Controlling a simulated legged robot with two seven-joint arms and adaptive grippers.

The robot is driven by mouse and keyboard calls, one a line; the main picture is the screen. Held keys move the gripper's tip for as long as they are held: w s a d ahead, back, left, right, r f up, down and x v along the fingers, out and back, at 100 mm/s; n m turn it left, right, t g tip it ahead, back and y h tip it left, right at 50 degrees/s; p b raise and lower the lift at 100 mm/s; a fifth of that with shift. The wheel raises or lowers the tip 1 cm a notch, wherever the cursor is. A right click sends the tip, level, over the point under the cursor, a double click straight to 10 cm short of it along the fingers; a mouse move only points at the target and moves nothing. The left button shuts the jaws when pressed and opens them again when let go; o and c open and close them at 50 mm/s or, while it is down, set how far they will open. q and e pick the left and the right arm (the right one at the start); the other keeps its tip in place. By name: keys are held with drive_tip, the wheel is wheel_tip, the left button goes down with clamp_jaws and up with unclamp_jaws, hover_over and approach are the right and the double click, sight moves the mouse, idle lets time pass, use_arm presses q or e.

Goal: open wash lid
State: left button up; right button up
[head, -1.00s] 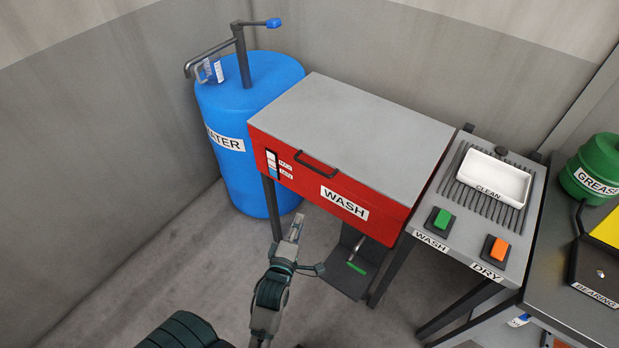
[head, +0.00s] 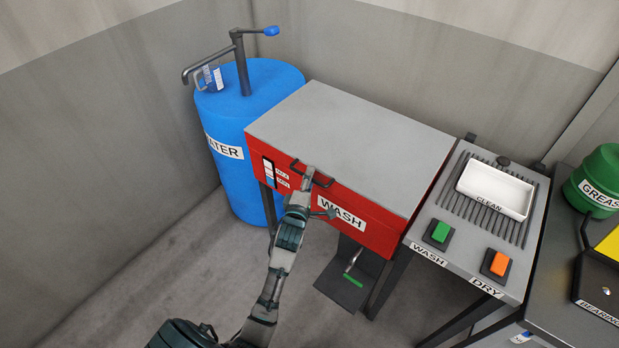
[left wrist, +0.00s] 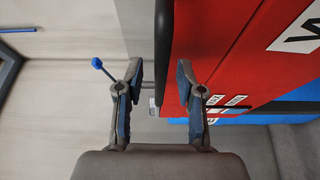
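The wash station (head: 375,228) is a red box marked WASH with a flat grey lid (head: 350,140), which lies closed. A dark bar handle (head: 324,181) sits on the upper edge of its red front. My left gripper (head: 310,180) is at the left part of this handle and hides some of it. In the left wrist view my left gripper (left wrist: 159,78) is open, and the dark handle (left wrist: 160,45) lies between and just beyond its fingertips, with no clear contact. My right gripper is not in view.
A blue water barrel (head: 235,165) with a tap (head: 240,60) stands left of the wash box. To the right is a counter with a white tray (head: 497,190), a green button (head: 440,231) and an orange button (head: 497,263). A pedal (head: 352,280) is below the box.

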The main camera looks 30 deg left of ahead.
use_arm(q)
drive_tip(key=shift+w+a, duration=0.15)
drive_tip(key=shift+w, duration=0.2)
drive_tip(key=shift+a+f, duration=0.1)
drive_tip(key=shift+a, duration=0.5)
drive_tip(key=shift+c, duration=0.9)
clamp_jaws()
drive_tip(key=shift+d+f, duration=0.15)
drive_tip(key=shift+d, duration=0.05)
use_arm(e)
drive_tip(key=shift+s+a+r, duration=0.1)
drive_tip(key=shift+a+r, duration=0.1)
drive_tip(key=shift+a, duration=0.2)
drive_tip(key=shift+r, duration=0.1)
